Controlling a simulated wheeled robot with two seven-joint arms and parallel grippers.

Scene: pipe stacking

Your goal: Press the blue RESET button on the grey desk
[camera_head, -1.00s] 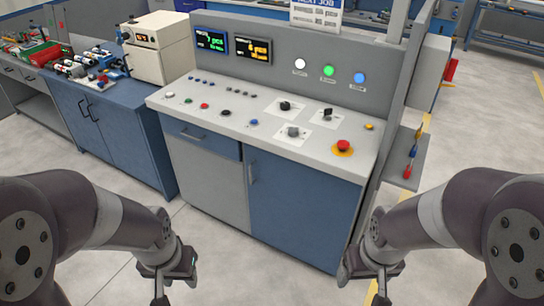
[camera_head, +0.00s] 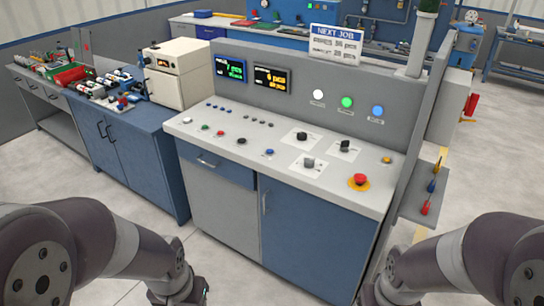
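The grey desk (camera_head: 300,180) stands in front of me with a sloping light top and blue doors. A small blue button (camera_head: 269,152) sits near its front edge, right of the middle of a row of small buttons; its label is too small to read. My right gripper (camera_head: 372,296) is at the bottom edge on the right. Both are cut off, with fingertips out of view, and both are apart from the buttons.
A red mushroom button (camera_head: 359,180) on a yellow base and several black knobs (camera_head: 309,162) share the top. Lit white, green and blue lamps (camera_head: 378,111) are on the upright panel. A side panel with a small shelf (camera_head: 420,206) bounds the right. Floor is open in front.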

